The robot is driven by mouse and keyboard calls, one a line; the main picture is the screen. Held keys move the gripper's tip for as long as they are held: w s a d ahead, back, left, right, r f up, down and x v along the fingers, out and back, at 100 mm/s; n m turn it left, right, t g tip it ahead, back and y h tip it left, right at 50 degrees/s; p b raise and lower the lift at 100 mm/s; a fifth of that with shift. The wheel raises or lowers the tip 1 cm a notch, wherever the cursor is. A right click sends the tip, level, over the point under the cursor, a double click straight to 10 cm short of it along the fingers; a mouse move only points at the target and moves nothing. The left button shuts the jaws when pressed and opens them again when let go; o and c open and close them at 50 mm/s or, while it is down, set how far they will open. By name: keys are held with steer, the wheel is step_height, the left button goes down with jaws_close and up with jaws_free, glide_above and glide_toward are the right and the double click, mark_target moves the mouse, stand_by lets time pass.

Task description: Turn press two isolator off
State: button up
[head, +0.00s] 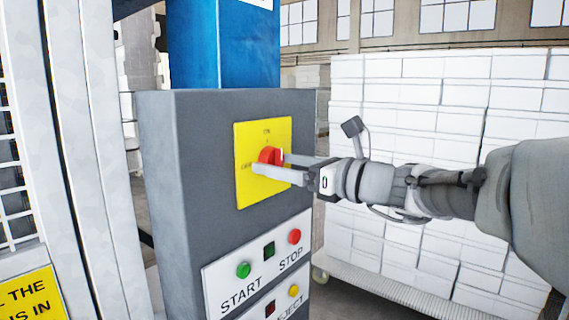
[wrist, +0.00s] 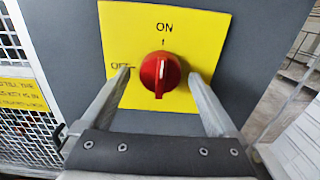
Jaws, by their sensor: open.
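The isolator is a red rotary knob (wrist: 160,74) on a yellow plate (wrist: 120,42) marked ON at the top and OFF at the left. The knob's pale pointer line stands upright, in line with the ON mark. In the head view the red knob (head: 269,156) and yellow plate (head: 254,192) are on the front of a grey control box (head: 195,150). My gripper (wrist: 160,88) is open, with one finger on each side of the knob. In the head view my gripper (head: 268,163) reaches in from the right; whether the fingers touch the knob cannot be told.
Stacked white blocks (head: 395,240) stand on a trolley at the right. A mesh guard (head: 14,190) is at the left.

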steer(key=c, duration=1.4)
steer(key=shift+o, duration=0.2)
steer(key=shift+f, duration=0.1)
steer(key=shift+f+n+b, duration=0.1)
steer(key=shift+n+b, duration=0.3)
steer(key=shift+b, duration=0.3)
steer(key=n+b, duration=0.8)
steer(key=b, duration=0.1)
steer(key=n+b, duration=0.8)
steer(key=b, duration=0.2)
steer(key=shift+w+d+r+n, duration=0.1)
steer(key=shift+r+n, duration=0.1)
steer(key=shift+n, duration=0.5)
steer(key=shift+r, duration=0.1)
